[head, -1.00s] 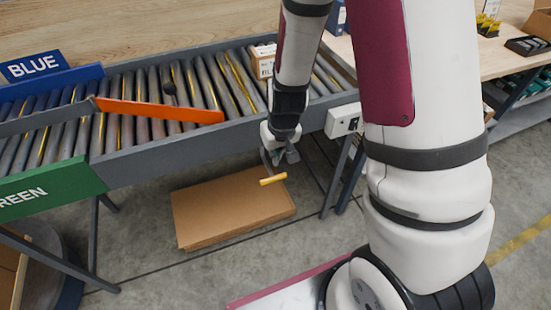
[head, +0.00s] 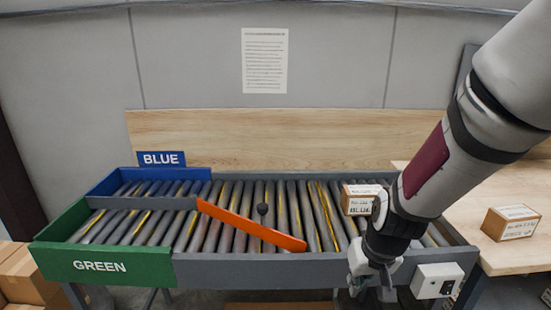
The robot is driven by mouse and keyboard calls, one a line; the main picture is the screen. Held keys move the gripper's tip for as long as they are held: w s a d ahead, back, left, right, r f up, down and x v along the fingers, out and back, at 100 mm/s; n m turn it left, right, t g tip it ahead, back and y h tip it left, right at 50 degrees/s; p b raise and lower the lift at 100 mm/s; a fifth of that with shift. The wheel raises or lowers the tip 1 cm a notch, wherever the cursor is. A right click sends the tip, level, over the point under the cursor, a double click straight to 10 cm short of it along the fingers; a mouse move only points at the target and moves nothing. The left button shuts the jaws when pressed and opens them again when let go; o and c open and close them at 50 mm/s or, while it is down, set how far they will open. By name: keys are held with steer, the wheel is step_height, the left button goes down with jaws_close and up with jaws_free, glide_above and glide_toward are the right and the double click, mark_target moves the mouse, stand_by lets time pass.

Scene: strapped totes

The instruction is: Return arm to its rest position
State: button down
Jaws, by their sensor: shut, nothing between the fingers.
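My gripper (head: 370,290) hangs at the end of my arm, in front of the conveyor's near rail, low and right of the middle in the head view. Its fingers point down and are shut with nothing seen between them; their tips are small and hard to make out. My arm reaches in from the upper right and covers part of the conveyor's right end. The roller conveyor (head: 225,268) stands behind the gripper, with an orange diverter bar (head: 250,226) lying diagonally over its rollers.
A labelled carton (head: 360,200) is on the conveyor beside my arm, partly hidden by it. Another carton (head: 510,222) is on the wooden table (head: 515,258) at right. A blue sign (head: 161,159) and a green side panel (head: 100,264) mark the left lanes. A control box (head: 437,281) is right of the gripper.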

steer(key=s+d+r+t, duration=0.1)
steer(key=s+r, duration=1.7)
steer(key=s, duration=0.1)
steer(key=shift+d+h, duration=0.3)
stand_by(0.5)
